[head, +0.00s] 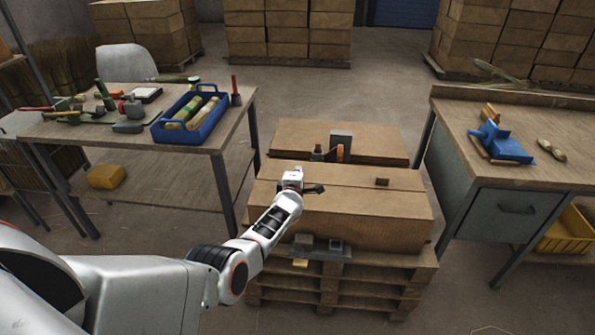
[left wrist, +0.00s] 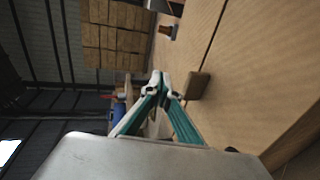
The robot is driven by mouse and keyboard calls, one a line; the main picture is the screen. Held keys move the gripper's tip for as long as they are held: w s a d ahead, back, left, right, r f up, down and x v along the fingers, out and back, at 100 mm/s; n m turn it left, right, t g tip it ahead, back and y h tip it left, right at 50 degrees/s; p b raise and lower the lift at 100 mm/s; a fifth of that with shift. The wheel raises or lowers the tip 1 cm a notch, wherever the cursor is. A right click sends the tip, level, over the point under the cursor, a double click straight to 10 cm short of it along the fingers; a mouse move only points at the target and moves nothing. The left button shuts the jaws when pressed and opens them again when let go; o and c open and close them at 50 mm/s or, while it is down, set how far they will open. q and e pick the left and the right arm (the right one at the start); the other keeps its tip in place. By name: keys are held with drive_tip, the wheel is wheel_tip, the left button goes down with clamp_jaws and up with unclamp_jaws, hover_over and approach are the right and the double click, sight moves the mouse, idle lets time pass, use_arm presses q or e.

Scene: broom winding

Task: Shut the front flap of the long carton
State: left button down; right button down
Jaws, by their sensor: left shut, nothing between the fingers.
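The long carton (head: 350,218) lies on a wooden pallet in the middle of the head view. Its top looks nearly flat, with a lengthwise seam; the front flap (head: 345,198) appears to lie down in front of that seam. My left gripper (head: 314,188) is shut and empty, over the left-middle part of the top; whether it touches the cardboard I cannot tell. In the left wrist view the gripper's fingertips (left wrist: 161,88) come together beside the carton top (left wrist: 240,85), where the dark seam shows. My right gripper is not in view.
Behind are another carton (head: 375,143) and a grey-and-orange device (head: 340,147). Workbenches stand left (head: 190,165) and right (head: 455,115). The pallet (head: 375,283) extends in front.

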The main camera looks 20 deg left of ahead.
use_arm(q)
drive_tip(key=shift+w+a+f+g, duration=0.15)
drive_tip(key=shift+w+f+g, duration=0.3)
drive_tip(key=shift+f+g, duration=0.15)
drive_tip(key=shift+w+f+h+p, duration=0.1)
drive_tip(key=shift+h+p, duration=0.2)
drive_tip(key=shift+f, duration=0.1)
idle(0.6)
